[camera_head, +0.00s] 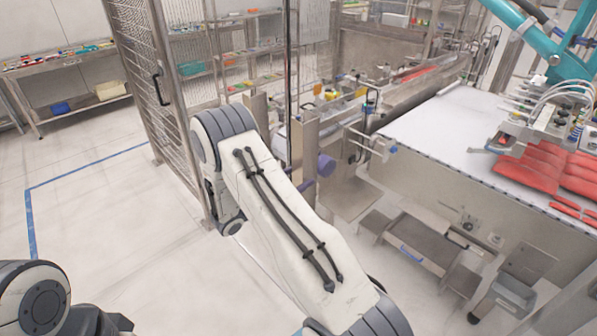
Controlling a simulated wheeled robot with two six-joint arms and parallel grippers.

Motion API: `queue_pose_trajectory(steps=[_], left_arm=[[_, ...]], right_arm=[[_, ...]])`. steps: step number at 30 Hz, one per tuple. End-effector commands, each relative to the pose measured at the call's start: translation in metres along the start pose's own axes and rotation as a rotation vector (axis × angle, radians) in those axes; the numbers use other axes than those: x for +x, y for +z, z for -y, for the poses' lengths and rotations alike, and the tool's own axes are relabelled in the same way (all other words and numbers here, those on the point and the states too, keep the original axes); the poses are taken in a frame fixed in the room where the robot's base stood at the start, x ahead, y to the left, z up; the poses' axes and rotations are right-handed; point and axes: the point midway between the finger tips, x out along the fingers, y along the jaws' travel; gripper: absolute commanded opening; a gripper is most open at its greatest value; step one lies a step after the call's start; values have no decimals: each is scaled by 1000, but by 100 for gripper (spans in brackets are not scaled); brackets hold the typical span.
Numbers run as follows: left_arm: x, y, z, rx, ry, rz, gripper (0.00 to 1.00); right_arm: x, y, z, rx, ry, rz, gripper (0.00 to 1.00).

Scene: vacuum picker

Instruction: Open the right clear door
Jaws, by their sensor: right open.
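A tall door leaf with wire mesh (140,62) and a dark handle (160,88) stands at the upper left. To its right is a see-through panel (250,55) between upright metal frame posts; I cannot tell for sure whether it is the right clear door, or how far open it stands. My right arm reaches up from the bottom centre and bends in front of these uprights. My right gripper (229,221) is open near the foot of the mesh leaf, mostly hidden by my arm, with nothing visible in it. Only a joint of my left arm shows at lower left; its gripper is out of view.
A white conveyor (450,125) with red packs (535,166) and a teal picker arm (570,55) fill the right side. Metal machinery stands behind the uprights. A shelf table (75,62) is at far left. The pale floor with blue tape (31,225) is clear.

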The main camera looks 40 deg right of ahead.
Motion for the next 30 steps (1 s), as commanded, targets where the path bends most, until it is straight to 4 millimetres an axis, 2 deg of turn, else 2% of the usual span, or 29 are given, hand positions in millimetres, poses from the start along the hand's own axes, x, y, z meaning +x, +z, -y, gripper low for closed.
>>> queue_pose_trajectory(steps=[3, 11, 12, 14, 18, 19, 26, 30], left_arm=[[-4, 0, 0, 1, 0, 0, 51], [-4, 0, 0, 1, 0, 0, 51], [-4, 0, 0, 1, 0, 0, 51], [-4, 0, 0, 1, 0, 0, 51], [-4, 0, 0, 1, 0, 0, 51], [-4, 0, 0, 1, 0, 0, 51], [-4, 0, 0, 1, 0, 0, 51], [-3, 0, 0, 0, 0, 0, 51]], right_arm=[[8, 1, 1, 0, -2, -1, 86], [9, -1, 0, 0, 1, -1, 86], [9, -1, 0, 0, 0, -1, 82], [9, 0, 0, 0, 0, -1, 60], [8, 0, 0, 0, 1, -1, 6], [8, 0, 0, 0, 1, -1, 0], [7, 0, 0, 0, 2, -1, 0], [0, -1, -1, 0, 8, -1, 0]])
